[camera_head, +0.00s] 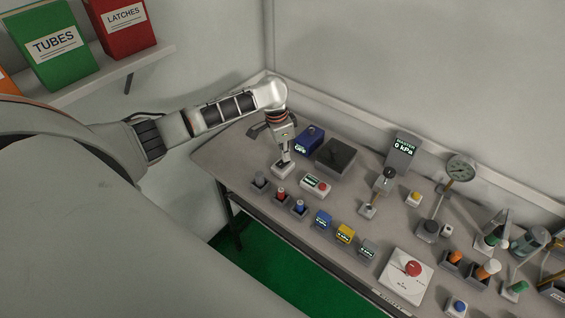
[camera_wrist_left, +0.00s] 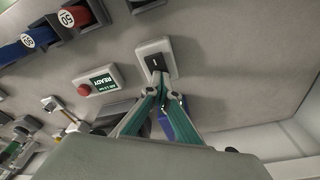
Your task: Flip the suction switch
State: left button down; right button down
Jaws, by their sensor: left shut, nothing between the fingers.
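The suction switch (camera_head: 283,172) is a small white box at the far left of the bench. In the left wrist view the white switch box (camera_wrist_left: 146,48) has a dark rocker with a light mark on it. My left gripper (camera_head: 285,157) points down right above the switch. In the left wrist view the gripper (camera_wrist_left: 162,88) is shut and empty, with its fingertips at the near part of the rocker. They partly cover it, and I cannot tell whether they touch it or which way it is tipped. My right gripper is not in view.
A white box with a red button (camera_head: 315,185) reading READY stands right of the switch. A blue display box (camera_head: 310,138) and a dark box (camera_head: 336,155) stand behind.

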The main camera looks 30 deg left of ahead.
pick_arm(q)
jog(key=shift+r, duration=3.45)
